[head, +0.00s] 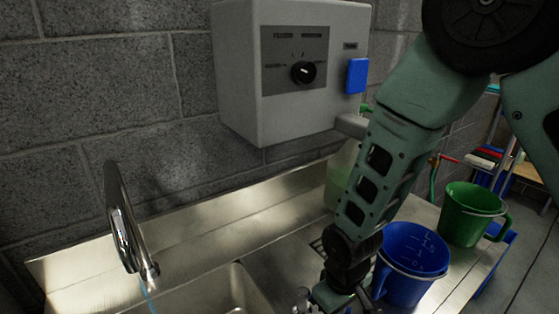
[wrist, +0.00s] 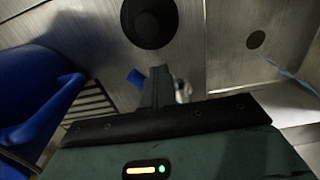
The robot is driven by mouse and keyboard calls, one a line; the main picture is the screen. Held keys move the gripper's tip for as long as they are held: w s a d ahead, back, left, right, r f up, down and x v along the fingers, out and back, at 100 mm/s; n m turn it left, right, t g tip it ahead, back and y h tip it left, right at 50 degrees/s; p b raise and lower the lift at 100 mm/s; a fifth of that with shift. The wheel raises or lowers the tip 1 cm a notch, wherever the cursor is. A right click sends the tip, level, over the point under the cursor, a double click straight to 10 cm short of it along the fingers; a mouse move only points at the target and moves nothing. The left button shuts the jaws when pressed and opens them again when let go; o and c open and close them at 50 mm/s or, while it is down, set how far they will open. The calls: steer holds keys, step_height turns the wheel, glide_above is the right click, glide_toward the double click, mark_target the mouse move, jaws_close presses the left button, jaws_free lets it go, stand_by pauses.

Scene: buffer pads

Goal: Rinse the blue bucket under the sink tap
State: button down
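The blue bucket (head: 408,262) stands upright on the steel counter in the head view, right of my gripper, with pale measuring marks inside. It also shows at the left of the wrist view (wrist: 30,85). The tap (head: 127,225) is at the left, with a thin blue stream under its spout. The sink basin (head: 215,292) is partly cut off by the lower edge. My gripper (head: 325,300) is low in the head view, left of the bucket and apparently apart from it. Its dark fingers (wrist: 162,88) show mid-frame in the wrist view, but their opening is unclear.
A green bucket (head: 472,214) stands behind and right of the blue one. A grey wall unit (head: 290,75) with a black knob hangs above the counter. A translucent greenish container (head: 340,175) is partly behind my arm. The counter strip behind the basin is clear.

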steer(key=shift+w, duration=0.1)
steer(key=shift+w+d, duration=0.55)
steer(key=shift+w, duration=0.25)
steer(key=shift+w+d, duration=0.25)
steer(key=shift+w, duration=0.55)
steer(key=r+p, duration=0.1)
steer(key=s+r+p, duration=0.1)
steer(key=r+p, duration=0.1)
steer(key=s+r+p, duration=0.1)
steer(key=r, duration=0.1)
steer(key=shift+a, duration=0.35)
steer(key=shift+s+r, duration=0.15)
